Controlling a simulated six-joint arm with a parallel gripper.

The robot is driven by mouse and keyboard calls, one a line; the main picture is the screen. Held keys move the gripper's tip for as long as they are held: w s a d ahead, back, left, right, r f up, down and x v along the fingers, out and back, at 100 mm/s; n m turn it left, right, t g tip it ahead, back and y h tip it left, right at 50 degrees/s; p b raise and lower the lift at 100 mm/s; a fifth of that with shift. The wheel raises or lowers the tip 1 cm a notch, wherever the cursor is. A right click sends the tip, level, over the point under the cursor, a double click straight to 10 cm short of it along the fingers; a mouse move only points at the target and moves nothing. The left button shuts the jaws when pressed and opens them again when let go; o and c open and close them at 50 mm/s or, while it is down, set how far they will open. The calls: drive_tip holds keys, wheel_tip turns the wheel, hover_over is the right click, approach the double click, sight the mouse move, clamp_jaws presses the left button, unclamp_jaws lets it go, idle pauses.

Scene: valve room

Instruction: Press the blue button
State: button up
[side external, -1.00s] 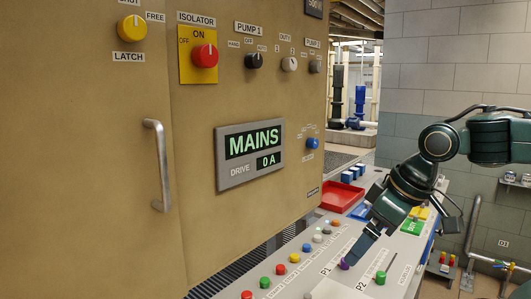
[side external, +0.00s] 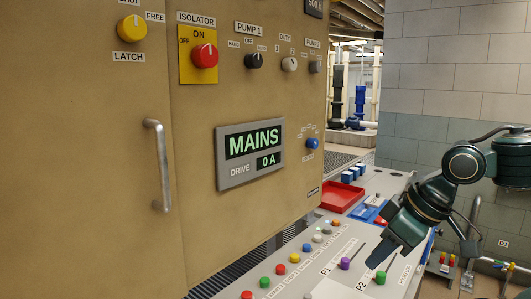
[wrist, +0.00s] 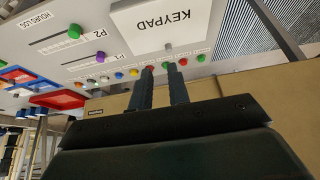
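A row of small coloured buttons runs along the sloping desk. My gripper (side external: 371,266) is above the desk, to the right of the button row and close to the green slider knob. In the wrist view, the two fingers (wrist: 160,68) stand apart with an empty gap between them, so it is open. Nothing is held.
The purple knob (side external: 345,263) and green knob (side external: 380,277) sit on sliders P1 and P2. A keypad plate (wrist: 160,25) shows in the wrist view. A red tray (side external: 342,197) lies farther back. A tall tan cabinet (side external: 95,180) with a blue knob (side external: 312,143) rises behind the buttons.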

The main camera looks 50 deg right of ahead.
clamp_jaws()
idle(1.0)
drive_tip(key=shift+w, duration=0.1)
drive_tip(key=n+t+h, duration=0.3)
drive_tip(key=n, duration=0.2)
hover_over(310, 247)
wheel_tip(310, 247, down, 7)
drive_tip(key=shift+w+r, duration=0.1)
drive_tip(key=shift+r, duration=0.05)
idle(0.3)
drive_tip(key=shift+f, duration=4.45)
